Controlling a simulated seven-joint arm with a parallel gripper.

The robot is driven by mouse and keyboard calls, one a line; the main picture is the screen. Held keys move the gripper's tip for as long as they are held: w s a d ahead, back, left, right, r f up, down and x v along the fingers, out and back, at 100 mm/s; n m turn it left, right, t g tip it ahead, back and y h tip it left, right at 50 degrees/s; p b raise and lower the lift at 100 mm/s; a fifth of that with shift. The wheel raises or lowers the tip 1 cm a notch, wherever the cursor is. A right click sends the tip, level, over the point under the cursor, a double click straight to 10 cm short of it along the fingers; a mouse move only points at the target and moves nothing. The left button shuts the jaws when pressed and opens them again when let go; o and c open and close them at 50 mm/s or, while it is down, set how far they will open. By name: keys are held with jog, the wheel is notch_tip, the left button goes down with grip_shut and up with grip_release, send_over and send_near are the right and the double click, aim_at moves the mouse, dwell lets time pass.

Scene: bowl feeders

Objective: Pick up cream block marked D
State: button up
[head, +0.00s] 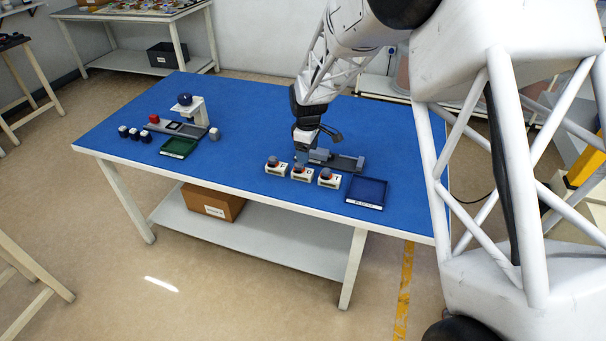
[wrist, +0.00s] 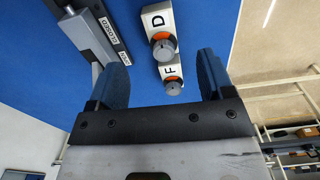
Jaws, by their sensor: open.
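The cream block marked D (wrist: 157,16) has a grey knob with an orange ring, and shows at the top of the wrist view. A second cream block, marked F (wrist: 170,71), is below it there, between my fingers in the picture. In the head view several cream blocks stand in a row on the blue table; the middle one (head: 301,174) appears to carry a D, but the letters are small. My gripper (wrist: 161,62) is open and empty. In the head view my gripper (head: 302,155) is just behind and above the row; the exact gap cannot be told.
A grey rail fixture (head: 345,162), labelled CLOSED in the wrist view (wrist: 95,30), lies close behind the blocks. A dark blue tray (head: 367,192) is at their right. A green tray (head: 179,147), grey stand (head: 198,110) and small parts are far left. The table's middle is clear.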

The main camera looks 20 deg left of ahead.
aim_at(303, 168)
jog(key=shift+w+a+f+n, duration=0.15)
jog(key=shift+a+f+n, duration=0.15)
jog(key=shift+a+f, duration=0.6)
jog(key=shift+f, duration=1.25)
jog(key=shift+d+f, duration=0.1)
jog(key=shift+f, duration=2.5)
jog(key=c, duration=1.1)
